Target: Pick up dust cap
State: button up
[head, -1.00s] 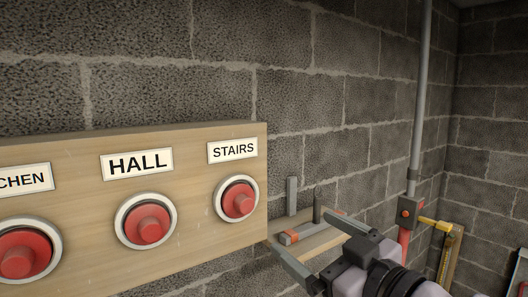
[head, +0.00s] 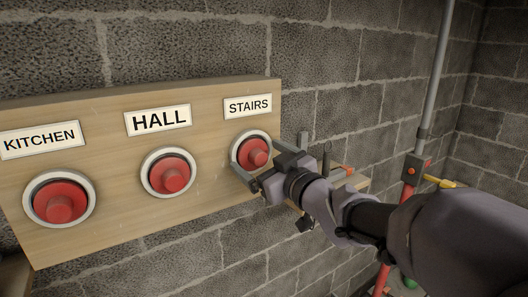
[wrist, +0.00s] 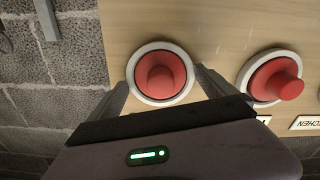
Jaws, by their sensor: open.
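Three round red dust caps in pale rings sit on a wooden board. The KITCHEN cap (head: 60,203) is at left, the HALL cap (head: 169,174) in the middle and the STAIRS cap (head: 255,153) at right. My gripper (head: 258,162) is open and empty at the STAIRS cap, its fingers at the lower left and right of the ring. In the wrist view the STAIRS cap (wrist: 160,75) shows between the spread fingertips of my gripper (wrist: 162,84), with the HALL cap (wrist: 276,80) to its right. I cannot tell whether the fingers touch the ring.
The wooden board (head: 110,107) is on a grey block wall. A small wooden shelf (head: 357,184) with grey parts lies behind my gripper at right. A vertical pipe (head: 437,80) runs down to a grey box with a yellow handle (head: 440,182).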

jog(key=shift+s+r, duration=0.1)
jog(key=shift+s, duration=0.1)
jog(key=shift+w+a, duration=0.1)
jog(key=c, duration=1.4)
jog(key=s+d+r+p, duration=0.1)
jog(key=s+d+r, duration=0.1)
jog(key=s+d, duration=0.2)
jog(key=s+d+r+p, duration=0.1)
jog(key=s+d+r, duration=0.2)
jog(key=s, duration=0.4)
jog(key=s+d+r+p, duration=0.1)
jog(key=s+d+r, duration=0.2)
jog(key=s+d, duration=0.2)
jog(key=shift+s, duration=0.75)
jog(key=shift+c, duration=0.2)
